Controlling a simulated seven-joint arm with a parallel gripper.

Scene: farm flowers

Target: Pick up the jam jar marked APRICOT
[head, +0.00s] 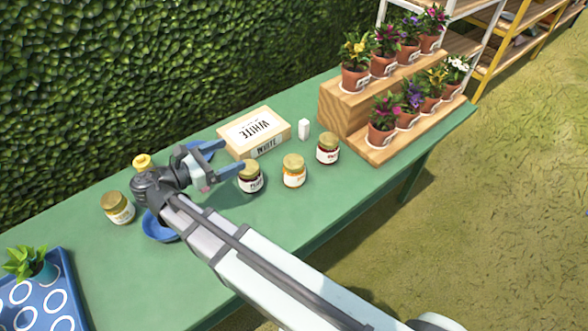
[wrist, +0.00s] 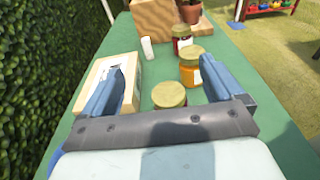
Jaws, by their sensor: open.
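Several jam jars with gold lids stand on the green table. The jar with orange contents (head: 293,172) is at the middle right; its label is too small to read. It also shows in the wrist view (wrist: 190,72), beyond a nearer jar. That nearer jar has dark contents (head: 250,180); its lid (wrist: 169,93) shows low between my fingers in the wrist view. A red jar (head: 328,150) stands farther right. A pale yellow jar (head: 119,210) stands at the left. I cannot read APRICOT on any label. My gripper (head: 226,163) is open and empty, beside the dark jar.
A wooden box marked WHITE (head: 258,132) lies behind the jars, with a small white block (head: 304,129) beside it. A wooden stepped stand (head: 345,110) holds potted flowers. A blue dish (head: 158,229) is partly under my arm. A blue tray (head: 62,290) is front left.

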